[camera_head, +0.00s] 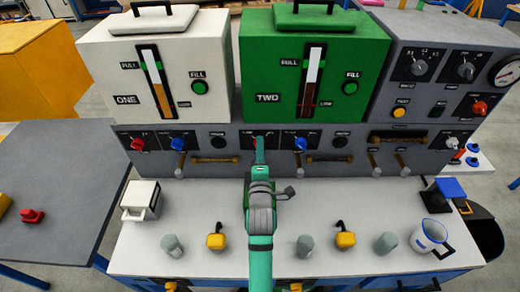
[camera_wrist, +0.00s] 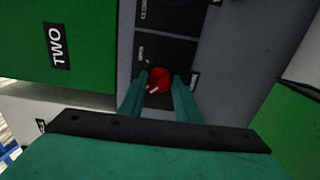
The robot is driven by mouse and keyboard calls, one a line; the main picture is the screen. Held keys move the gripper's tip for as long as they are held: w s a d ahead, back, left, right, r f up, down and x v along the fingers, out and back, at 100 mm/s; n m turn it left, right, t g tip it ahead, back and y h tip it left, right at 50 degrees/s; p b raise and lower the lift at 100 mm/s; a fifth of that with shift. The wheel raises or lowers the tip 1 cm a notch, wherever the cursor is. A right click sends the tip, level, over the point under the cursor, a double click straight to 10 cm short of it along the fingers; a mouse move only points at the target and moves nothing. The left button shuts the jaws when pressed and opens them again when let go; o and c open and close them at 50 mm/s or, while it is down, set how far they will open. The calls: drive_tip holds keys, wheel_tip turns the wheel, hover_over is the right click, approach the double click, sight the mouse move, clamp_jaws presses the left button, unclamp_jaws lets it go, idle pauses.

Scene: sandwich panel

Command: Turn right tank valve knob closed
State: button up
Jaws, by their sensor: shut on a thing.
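The right tank is the green box marked TWO (camera_head: 275,92); its side also fills the upper left of the wrist view (camera_wrist: 55,45). My gripper (camera_head: 258,140) reaches the grey panel under this tank. In the wrist view its two teal fingers (camera_wrist: 160,88) stand either side of a red knob (camera_wrist: 159,76) and are shut on it. A small pale mark shows on the knob's face. In the head view my gripper and arm mostly hide this knob. A blue knob (camera_head: 301,143) sits to its right on the same panel.
The white tank marked ONE (camera_head: 137,95) stands left, with a red knob (camera_head: 137,144) and a blue knob (camera_head: 178,143) below it. Handles and levers jut from the panel. Grey cylinders (camera_head: 305,246), yellow items (camera_head: 345,239) and a white mug (camera_head: 428,235) stand on the worktop.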

drive_tip(key=o, duration=1.1)
drive_tip(key=shift+c, duration=0.2)
drive_tip(key=s, duration=1)
drive_tip(key=shift+s, duration=0.35)
